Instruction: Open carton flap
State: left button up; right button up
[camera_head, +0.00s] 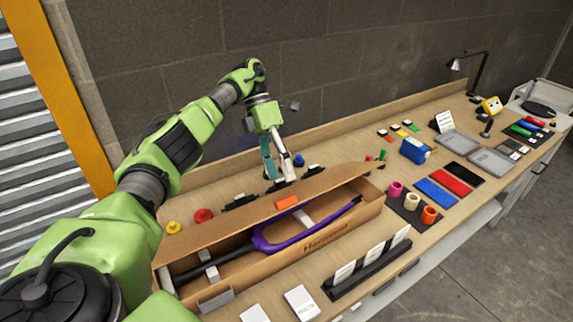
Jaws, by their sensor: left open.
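A long cardboard carton (345,232) lies on the wooden workbench, with a purple frame (272,240) inside it. Its long flap (240,222) stands raised along the far side, tilted, with an orange patch (287,202) near its middle. The carton's inside shows between the flap and the near wall. My left gripper (279,172) is open and points down just behind the flap's far edge. I cannot tell whether its fingers touch the flap. My right gripper is not in view.
Tape rolls (412,201) stand on a dark mat right of the carton. Red, blue and black panels (450,180), a blue box (416,151) and grey trays (492,162) lie farther right. A slotted rack (370,268) stands in front. A block wall (330,60) is behind.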

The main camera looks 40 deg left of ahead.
pick_arm(q)
jog(key=shift+s+d+r+p, duration=0.25)
jog(key=shift+d+r+p, duration=0.25)
jog(key=shift+d, duration=0.05)
jog(key=shift+s+d+r+p, duration=0.25)
jog(key=shift+d+r+p, duration=0.2)
jog(key=shift+d+p, duration=0.1)
jog(key=shift+d, duration=0.25)
jog(key=shift+s+d+r, duration=0.4)
jog(key=shift+d+r, duration=0.15)
jog(key=shift+d, duration=0.15)
jog(key=shift+f, duration=0.1)
